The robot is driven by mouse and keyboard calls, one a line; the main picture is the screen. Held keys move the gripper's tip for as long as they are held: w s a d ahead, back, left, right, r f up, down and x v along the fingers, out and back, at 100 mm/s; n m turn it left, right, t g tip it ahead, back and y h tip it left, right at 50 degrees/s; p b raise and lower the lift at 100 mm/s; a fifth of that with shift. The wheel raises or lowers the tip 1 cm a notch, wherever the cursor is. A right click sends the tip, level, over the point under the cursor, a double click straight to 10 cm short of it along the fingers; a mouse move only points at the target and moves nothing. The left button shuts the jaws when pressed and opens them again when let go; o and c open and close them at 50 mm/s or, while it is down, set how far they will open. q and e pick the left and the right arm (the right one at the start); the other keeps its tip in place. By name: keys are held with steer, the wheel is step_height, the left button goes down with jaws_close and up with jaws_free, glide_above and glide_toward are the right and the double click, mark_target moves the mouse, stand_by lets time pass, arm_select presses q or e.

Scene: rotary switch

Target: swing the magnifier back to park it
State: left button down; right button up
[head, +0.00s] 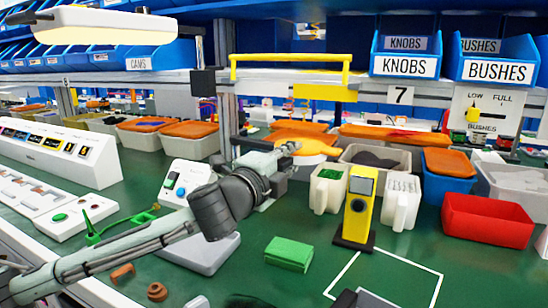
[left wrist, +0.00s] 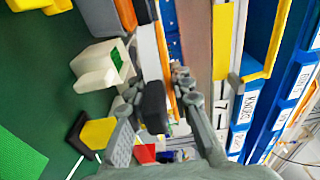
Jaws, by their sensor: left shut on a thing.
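My left gripper (head: 283,156) reaches in from the left over the green bench, its tips in front of the orange-lidded bins. In the left wrist view its fingers (left wrist: 156,112) close around a dark grey piece between them. I make out no clear magnifier lens in either view. A pale lamp-like head (head: 90,27) hangs at the upper left of the head view.
A yellow device (head: 358,208) stands right of my left gripper, between white containers (head: 327,189) and (head: 402,203). A red bin (head: 487,220) stands at the right. A green block (head: 289,253) lies in front. A yellow rail (head: 290,58) runs above.

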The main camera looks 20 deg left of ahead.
mark_target(286, 169)
arm_select(q)
steer(key=shift+w+d+f+n+y, duration=0.25)
steer(key=shift+w+n+y, duration=0.05)
steer(key=shift+w+y, duration=0.15)
steer(key=shift+w+d+f+n+y, duration=0.2)
steer(key=shift+w+n+y, duration=0.1)
steer(key=shift+w+y, duration=0.1)
steer(key=c, duration=1.5)
jaws_free()
steer(key=shift+w, duration=0.1)
steer(key=shift+c, duration=0.2)
steer(key=shift+a+r, duration=0.1)
steer(key=shift+r, duration=0.05)
steer(key=s, duration=0.7)
steer(key=shift+s+a, duration=0.2)
steer(key=shift+a, duration=0.05)
steer(key=shift+s, duration=0.1)
